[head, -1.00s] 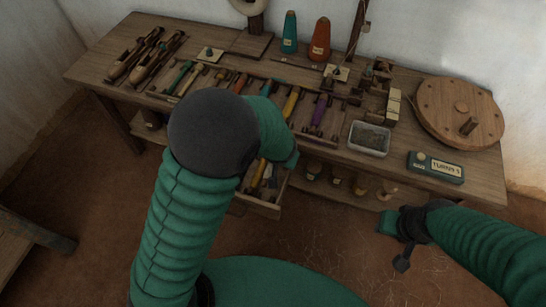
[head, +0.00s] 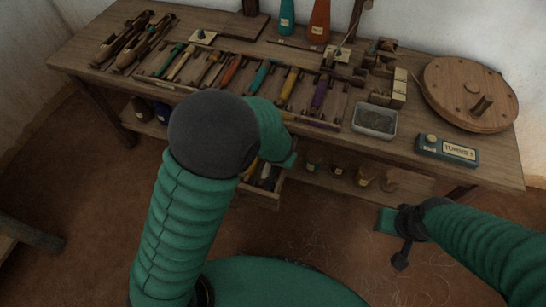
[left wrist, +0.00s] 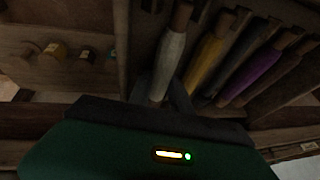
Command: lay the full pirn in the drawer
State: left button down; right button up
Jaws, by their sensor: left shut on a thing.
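My left gripper (left wrist: 172,98) shows in the left wrist view, shut on a pale grey-white pirn (left wrist: 170,62) near its lower end. The open drawer (head: 262,201) sticks out under the table front, partly behind my arm. It holds several pirns. In the left wrist view a yellow pirn (left wrist: 205,62) and a purple pirn (left wrist: 252,78) lie beside the held one. I cannot tell whether the held pirn touches the drawer. My right gripper (head: 400,238) hangs clear in front of the table; its fingers are unclear.
The table (head: 225,62) carries a row of coloured pirns, a clear tub (head: 374,120), a round wooden disc (head: 470,93) and a green labelled box (head: 447,150). Small pots (head: 338,168) stand on the low shelf. The floor in front is open.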

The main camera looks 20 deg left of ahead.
pick_arm(q)
jog(key=c, duration=1.1)
grip_release()
jog(key=shift+c, duration=0.5)
jog(key=shift+o, duration=1.2)
notch_tip(320, 180, up, 8)
jog(key=p, duration=0.6)
jog(key=shift+d+p, duration=0.15)
jog(key=shift+p, duration=0.2)
jog(key=shift+r, duration=0.1)
